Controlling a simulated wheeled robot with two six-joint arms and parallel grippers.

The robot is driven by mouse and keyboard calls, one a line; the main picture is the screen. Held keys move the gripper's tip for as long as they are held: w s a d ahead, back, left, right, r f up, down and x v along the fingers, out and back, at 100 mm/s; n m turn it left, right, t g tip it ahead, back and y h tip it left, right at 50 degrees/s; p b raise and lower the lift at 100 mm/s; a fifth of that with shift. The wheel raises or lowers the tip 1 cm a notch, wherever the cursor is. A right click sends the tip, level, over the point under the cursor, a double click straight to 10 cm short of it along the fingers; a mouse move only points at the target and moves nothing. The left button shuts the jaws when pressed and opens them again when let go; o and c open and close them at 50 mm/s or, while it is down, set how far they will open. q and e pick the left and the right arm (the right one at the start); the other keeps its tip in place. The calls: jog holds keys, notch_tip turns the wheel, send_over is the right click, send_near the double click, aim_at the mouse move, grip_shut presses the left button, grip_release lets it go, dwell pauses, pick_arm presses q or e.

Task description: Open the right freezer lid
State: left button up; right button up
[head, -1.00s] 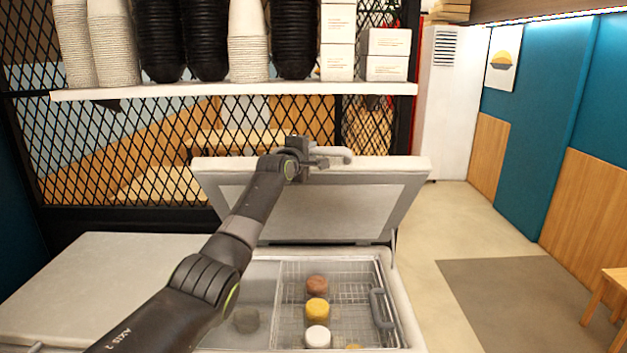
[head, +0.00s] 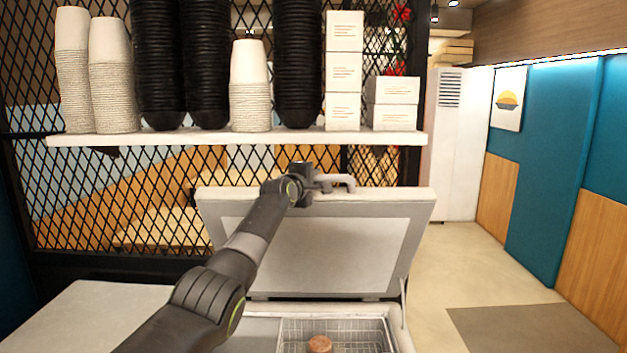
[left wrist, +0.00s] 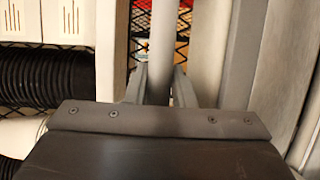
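The right freezer lid (head: 315,250) stands raised and steeply tilted in the head view, its pale inner panel facing me. Its grey handle (head: 338,183) is at the top edge. My left gripper (head: 318,184) is at this handle. In the left wrist view the handle bar (left wrist: 161,45) runs between the two fingers (left wrist: 160,88), which appear closed against its sides. Below the lid, the freezer opening shows a wire basket (head: 360,335) with a brown-topped tub (head: 320,345). My right gripper is not in view.
A white shelf (head: 240,138) with stacked cups and boxes (head: 395,103) runs above and behind the lid, before a black mesh screen (head: 120,210). The left freezer lid (head: 80,315) is closed. The floor at right is clear.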

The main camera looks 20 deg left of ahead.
pick_arm(q)
jog(key=o, duration=0.4)
jog(key=shift+f, duration=0.2)
jog(key=shift+s, duration=0.1)
jog(key=s+b, duration=0.3)
jog(key=s, duration=0.2)
jog(key=s+a+r+b, duration=0.1)
jog(key=s+b, duration=0.1)
jog(key=s, duration=0.4)
jog(key=s+a+b, duration=0.1)
jog(key=s+b, duration=0.2)
jog(key=s, duration=0.3)
jog(key=shift+r+b, duration=0.25)
jog(key=shift+b, duration=0.05)
jog(key=shift+c, duration=0.3)
